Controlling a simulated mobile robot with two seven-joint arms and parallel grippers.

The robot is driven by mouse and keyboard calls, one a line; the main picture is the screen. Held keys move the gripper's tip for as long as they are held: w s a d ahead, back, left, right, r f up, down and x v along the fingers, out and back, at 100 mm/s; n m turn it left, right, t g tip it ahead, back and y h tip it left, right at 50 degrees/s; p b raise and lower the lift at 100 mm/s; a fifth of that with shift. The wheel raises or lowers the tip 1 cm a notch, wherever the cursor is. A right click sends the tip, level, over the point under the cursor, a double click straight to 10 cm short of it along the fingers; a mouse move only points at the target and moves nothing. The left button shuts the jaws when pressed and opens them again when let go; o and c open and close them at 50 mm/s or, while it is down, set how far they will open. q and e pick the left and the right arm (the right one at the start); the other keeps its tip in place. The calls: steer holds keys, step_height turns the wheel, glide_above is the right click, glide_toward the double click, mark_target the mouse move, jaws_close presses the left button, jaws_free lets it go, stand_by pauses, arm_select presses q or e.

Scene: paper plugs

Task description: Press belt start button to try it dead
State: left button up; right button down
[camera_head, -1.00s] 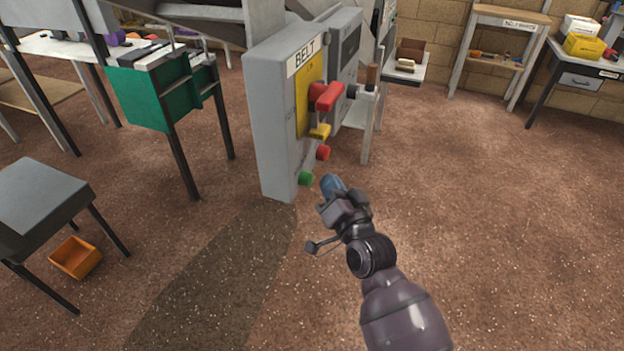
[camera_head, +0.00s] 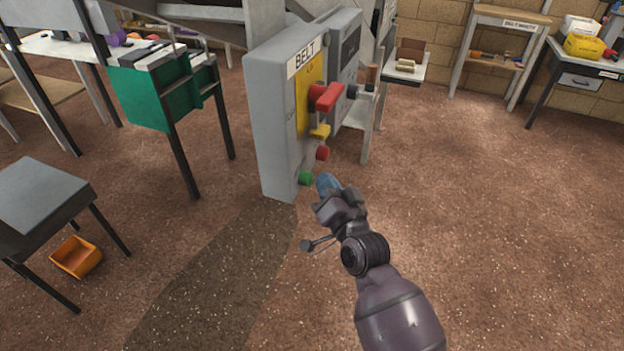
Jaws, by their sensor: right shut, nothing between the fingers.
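The grey belt control box (camera_head: 272,125) stands left of the middle, labelled BELT. On its front are a red handle (camera_head: 327,97) over a yellow plate, a yellow piece (camera_head: 320,131) below it, a red button (camera_head: 322,153) and, lowest, a green button (camera_head: 305,178). My right gripper (camera_head: 326,182) is shut and empty, its blue-tipped fingers just right of the green button. I cannot tell whether the tip touches the button. My left gripper is not in view.
A second grey box (camera_head: 345,62) and a small side table stand behind the belt box. A grey stool (camera_head: 40,200) and an orange bin (camera_head: 77,257) are at left. A green case (camera_head: 160,92) hangs at a bench. The floor at right is clear.

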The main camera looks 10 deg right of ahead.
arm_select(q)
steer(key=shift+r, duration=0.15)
arm_select(e)
steer(key=shift+w+a, duration=0.25)
steer(key=shift+a, duration=0.15)
stand_by(0.4)
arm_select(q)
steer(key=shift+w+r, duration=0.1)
arm_select(e)
steer(key=shift+d, duration=0.15)
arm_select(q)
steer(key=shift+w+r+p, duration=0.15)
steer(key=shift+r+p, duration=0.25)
arm_select(e)
steer(key=shift+s+d, duration=0.5)
steer(key=shift+d, duration=0.15)
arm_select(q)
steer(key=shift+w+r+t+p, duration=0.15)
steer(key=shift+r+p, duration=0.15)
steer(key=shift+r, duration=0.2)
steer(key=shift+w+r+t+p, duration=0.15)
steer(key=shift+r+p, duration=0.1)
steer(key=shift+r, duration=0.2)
arm_select(e)
steer(key=s+d, duration=0.1)
steer(key=d, duration=0.1)
steer(key=s+d, duration=0.2)
steer(key=shift+w, duration=0.1)
